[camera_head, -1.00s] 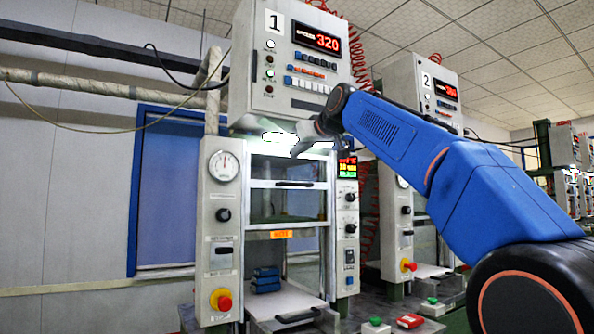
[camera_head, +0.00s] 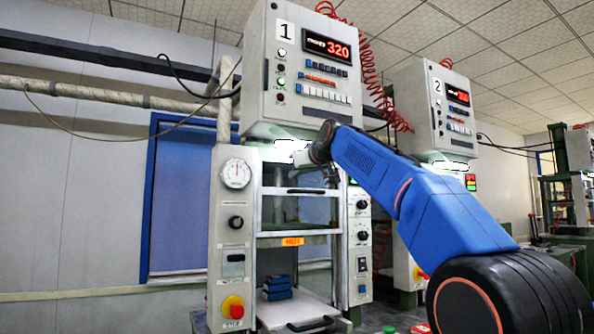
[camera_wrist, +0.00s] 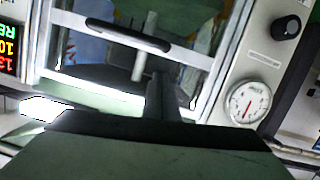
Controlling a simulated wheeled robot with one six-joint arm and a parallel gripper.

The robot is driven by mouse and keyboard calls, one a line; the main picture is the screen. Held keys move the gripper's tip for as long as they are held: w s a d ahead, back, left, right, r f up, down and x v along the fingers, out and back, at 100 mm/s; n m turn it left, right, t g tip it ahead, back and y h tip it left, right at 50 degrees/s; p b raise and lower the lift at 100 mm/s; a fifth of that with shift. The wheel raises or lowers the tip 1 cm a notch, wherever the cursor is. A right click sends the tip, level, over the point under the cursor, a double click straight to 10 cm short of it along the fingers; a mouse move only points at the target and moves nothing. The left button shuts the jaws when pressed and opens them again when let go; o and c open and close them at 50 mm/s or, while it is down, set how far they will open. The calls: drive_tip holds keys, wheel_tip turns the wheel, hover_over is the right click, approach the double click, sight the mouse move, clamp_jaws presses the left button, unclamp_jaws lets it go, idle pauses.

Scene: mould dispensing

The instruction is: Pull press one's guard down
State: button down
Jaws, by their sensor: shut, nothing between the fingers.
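Press one (camera_head: 230,205) stands in the middle of the head view. Its guard is a clear, metal-framed panel (camera_head: 285,210) with a dark bar handle (camera_head: 306,191). The guard is up, with an open gap below its lower bar. My gripper (camera_head: 332,178) is shut and empty, in front of the guard's upper right part. In the wrist view the guard's handle (camera_wrist: 128,35) lies across the pane, and my gripper's dark fingers (camera_wrist: 160,85) point towards the pane beside it. I cannot tell whether they touch the handle.
Blue blocks (camera_head: 277,287) lie in the press below the guard, above a pull-out plate with a dark handle (camera_head: 310,325). A gauge (camera_head: 236,173) and a red stop button (camera_head: 232,307) are on the left post. Press two (camera_head: 425,120) stands to the right.

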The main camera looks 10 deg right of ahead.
drive_tip(key=shift+w+d+f, duration=0.1)
drive_tip(key=shift+d+f, duration=0.1)
drive_tip(key=shift+f, duration=1.2)
